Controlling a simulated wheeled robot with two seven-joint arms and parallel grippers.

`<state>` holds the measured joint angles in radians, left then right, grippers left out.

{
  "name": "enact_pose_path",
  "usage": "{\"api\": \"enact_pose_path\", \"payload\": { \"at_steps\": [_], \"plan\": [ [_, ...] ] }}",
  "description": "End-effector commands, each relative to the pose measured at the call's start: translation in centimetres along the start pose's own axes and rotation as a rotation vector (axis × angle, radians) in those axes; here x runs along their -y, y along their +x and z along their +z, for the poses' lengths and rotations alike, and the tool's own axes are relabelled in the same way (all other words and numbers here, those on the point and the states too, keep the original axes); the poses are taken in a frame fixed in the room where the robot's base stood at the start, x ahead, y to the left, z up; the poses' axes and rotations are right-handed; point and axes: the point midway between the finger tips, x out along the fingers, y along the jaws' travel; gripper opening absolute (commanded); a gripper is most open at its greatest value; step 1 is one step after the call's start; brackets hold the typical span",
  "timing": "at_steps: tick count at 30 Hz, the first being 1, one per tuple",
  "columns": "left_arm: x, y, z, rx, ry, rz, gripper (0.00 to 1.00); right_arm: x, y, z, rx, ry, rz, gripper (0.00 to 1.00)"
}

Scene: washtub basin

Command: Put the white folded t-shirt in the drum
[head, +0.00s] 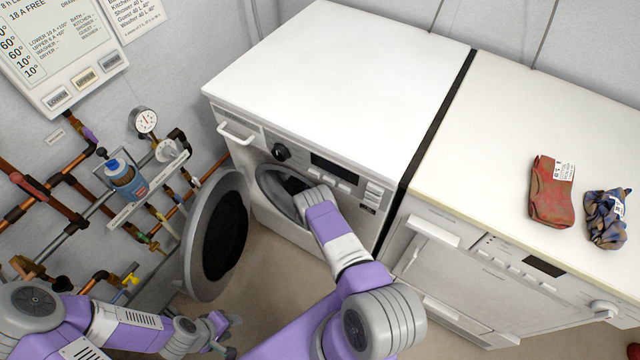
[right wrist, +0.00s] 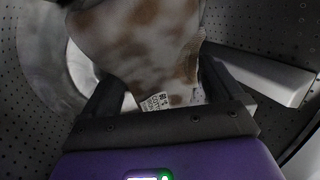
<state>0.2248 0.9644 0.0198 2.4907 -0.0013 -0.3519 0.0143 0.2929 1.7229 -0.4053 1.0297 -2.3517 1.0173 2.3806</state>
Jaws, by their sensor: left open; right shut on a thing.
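The white folded t-shirt (right wrist: 135,40), marked with brown stains and a small printed label, is in the right wrist view. My right gripper (right wrist: 160,88) is shut on it. The perforated metal wall of the drum (right wrist: 38,62) surrounds both, so the shirt is inside the drum. In the head view my right arm reaches into the open round door of the left washing machine (head: 320,60); the gripper and shirt are hidden there. My left gripper (head: 226,332) is open and empty, low at the left, below the door.
The round washer door (head: 216,235) stands open to the left. Pipes and a shelf with a blue bottle (head: 126,180) are on the left wall. A red folded cloth (head: 552,190) and a blue crumpled cloth (head: 605,217) lie on the right machine (head: 480,150).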

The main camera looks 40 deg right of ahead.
Motion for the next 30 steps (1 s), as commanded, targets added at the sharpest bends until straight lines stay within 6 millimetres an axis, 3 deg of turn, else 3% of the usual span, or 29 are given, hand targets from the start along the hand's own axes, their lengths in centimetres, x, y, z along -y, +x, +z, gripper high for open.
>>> {"api": "enact_pose_path", "payload": {
  "at_steps": [10, 11, 12, 22, 30],
  "plan": [
    [0.0, 0.0, 0.0, 0.000, 0.000, 0.000, 0.43, -0.1, 0.3, -0.1, -0.001, 0.000, 0.000, 0.53],
    [0.0, 0.0, 0.0, 0.000, 0.000, 0.000, 0.43, -0.1, 0.3, -0.1, -0.001, 0.000, 0.000, 0.95],
    [0.0, 0.0, 0.0, 0.000, 0.000, 0.000, 0.43, -0.1, 0.3, -0.1, -0.001, 0.000, 0.000, 1.00],
    [-0.2, -0.5, 0.0, 0.000, 0.000, 0.000, 0.43, -0.1, -0.4, -0.1, 0.002, 0.000, -0.002, 1.00],
    [-1.1, -2.9, 0.1, 0.000, 0.000, 0.000, 0.43, -0.2, -4.6, -0.4, 0.000, -0.002, -0.002, 1.00]
  ]
}}
